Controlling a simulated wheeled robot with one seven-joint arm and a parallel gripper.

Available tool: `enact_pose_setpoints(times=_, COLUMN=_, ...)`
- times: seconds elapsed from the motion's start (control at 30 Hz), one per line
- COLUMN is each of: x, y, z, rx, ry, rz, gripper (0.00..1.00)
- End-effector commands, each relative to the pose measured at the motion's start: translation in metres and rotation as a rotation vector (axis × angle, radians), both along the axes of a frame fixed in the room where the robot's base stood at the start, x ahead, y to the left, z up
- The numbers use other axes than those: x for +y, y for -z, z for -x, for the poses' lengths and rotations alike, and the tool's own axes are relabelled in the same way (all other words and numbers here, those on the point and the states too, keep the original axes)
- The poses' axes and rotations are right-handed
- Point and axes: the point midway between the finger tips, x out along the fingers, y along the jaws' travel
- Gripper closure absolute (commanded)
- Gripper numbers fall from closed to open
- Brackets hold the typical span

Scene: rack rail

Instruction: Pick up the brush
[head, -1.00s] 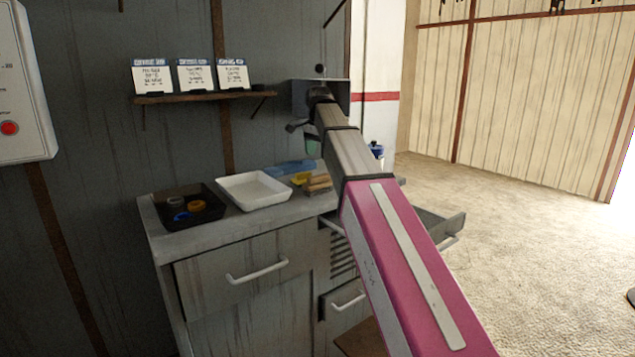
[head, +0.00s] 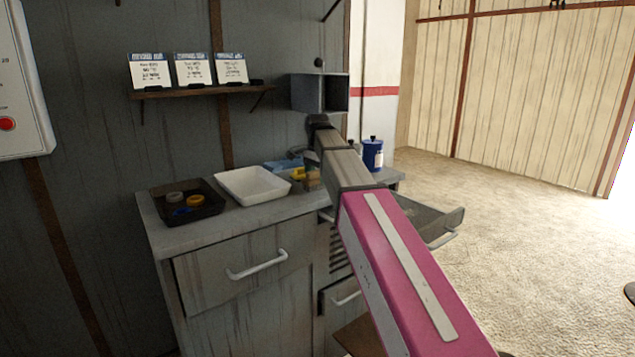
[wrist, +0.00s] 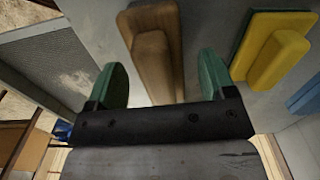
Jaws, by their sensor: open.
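The brush is most likely the brown wooden block with a raised grip (wrist: 153,48). In the wrist view it lies on the grey worktop, ahead of and between the green fingertips. In the head view part of the brush (head: 312,181) shows beside my arm. My gripper (wrist: 163,78) is open, with one finger on each side of the brush's line. No contact shows, and I cannot tell its height above the brush.
A yellow-and-green block (wrist: 272,50) lies right of the brush in the wrist view. A white tray (head: 258,199) and a black tray (head: 160,205) with rings stand left on the worktop. A blue container (head: 372,154) stands right. A drawer (head: 430,222) is open.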

Motion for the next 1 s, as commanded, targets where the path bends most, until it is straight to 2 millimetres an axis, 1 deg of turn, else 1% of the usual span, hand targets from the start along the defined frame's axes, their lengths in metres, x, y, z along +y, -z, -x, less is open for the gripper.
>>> enact_pose_setpoints(times=0.07, x=0.000, y=0.004, z=0.000, rx=-0.001, ry=0.000, rz=-0.001, gripper=0.23)
enact_pose_setpoints(times=0.23, x=0.000, y=0.003, z=0.000, rx=-0.001, ry=0.000, rz=-0.001, gripper=0.23)
enact_pose_setpoints(times=0.27, x=0.000, y=0.003, z=0.000, rx=-0.001, ry=0.000, rz=-0.001, gripper=0.30)
enact_pose_setpoints(times=0.3, x=0.000, y=0.003, z=0.000, rx=-0.001, ry=0.000, rz=-0.001, gripper=0.43)
enact_pose_setpoints(times=0.37, x=0.000, y=0.003, z=0.000, rx=-0.001, ry=0.000, rz=-0.001, gripper=0.62)
enact_pose_setpoints(times=0.4, x=0.000, y=0.003, z=0.000, rx=-0.001, ry=0.000, rz=-0.001, gripper=0.76)
enact_pose_setpoints(times=0.43, x=0.000, y=0.003, z=0.000, rx=-0.001, ry=0.000, rz=-0.001, gripper=0.80)
enact_pose_setpoints(times=0.77, x=0.000, y=0.002, z=0.000, rx=-0.001, ry=0.000, rz=-0.001, gripper=0.80)
enact_pose_setpoints(times=0.87, x=0.000, y=-0.002, z=-0.001, rx=-0.001, ry=0.000, rz=-0.001, gripper=0.80)
enact_pose_setpoints(times=1.0, x=0.000, y=-0.015, z=-0.001, rx=-0.002, ry=0.000, rz=0.000, gripper=0.80)
